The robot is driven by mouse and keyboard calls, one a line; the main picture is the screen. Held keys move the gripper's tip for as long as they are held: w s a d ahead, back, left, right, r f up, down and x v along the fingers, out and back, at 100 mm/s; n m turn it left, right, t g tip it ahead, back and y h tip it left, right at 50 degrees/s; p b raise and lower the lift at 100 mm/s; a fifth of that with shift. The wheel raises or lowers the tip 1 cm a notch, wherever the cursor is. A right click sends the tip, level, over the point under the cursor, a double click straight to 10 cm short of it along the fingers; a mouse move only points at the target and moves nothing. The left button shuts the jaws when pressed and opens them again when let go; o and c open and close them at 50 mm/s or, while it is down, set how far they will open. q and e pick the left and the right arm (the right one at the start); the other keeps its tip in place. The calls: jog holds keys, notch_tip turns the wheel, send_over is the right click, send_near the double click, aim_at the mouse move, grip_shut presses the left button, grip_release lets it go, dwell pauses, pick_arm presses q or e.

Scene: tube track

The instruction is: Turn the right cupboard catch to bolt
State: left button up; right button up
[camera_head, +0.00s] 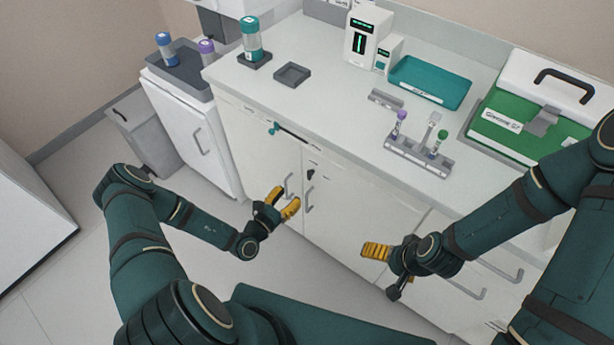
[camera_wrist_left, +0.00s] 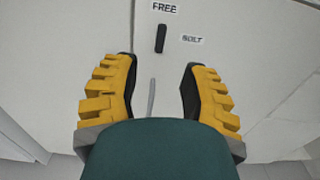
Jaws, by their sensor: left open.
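The black catch (camera_wrist_left: 160,38) stands upright on the white cupboard front in the left wrist view. Its upper end points toward the FREE label (camera_wrist_left: 164,8); the BOLT label (camera_wrist_left: 192,39) is to its right. In the head view the small dark catch (camera_head: 311,172) is near the top of the right cupboard door (camera_head: 340,205). My left gripper (camera_head: 283,203) is open in front of the doors, its yellow fingers (camera_wrist_left: 157,70) apart with nothing between them, below the catch in the wrist view. My right gripper (camera_head: 376,252) is farther right, away from the catch; its finger gap is unclear.
Bar handles (camera_head: 309,199) stand out near the catch. A teal knob (camera_head: 273,128) sits by a dark slot under the counter edge. The counter holds a tube rack (camera_head: 418,156), a teal tray (camera_head: 430,82) and a green-and-white case (camera_head: 500,125).

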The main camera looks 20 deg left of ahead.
aim_at(308, 176)
pick_arm(q)
jog(key=b+x, duration=0.1)
jog(key=x, duration=0.9)
jog(key=shift+s, duration=0.1)
grip_shut()
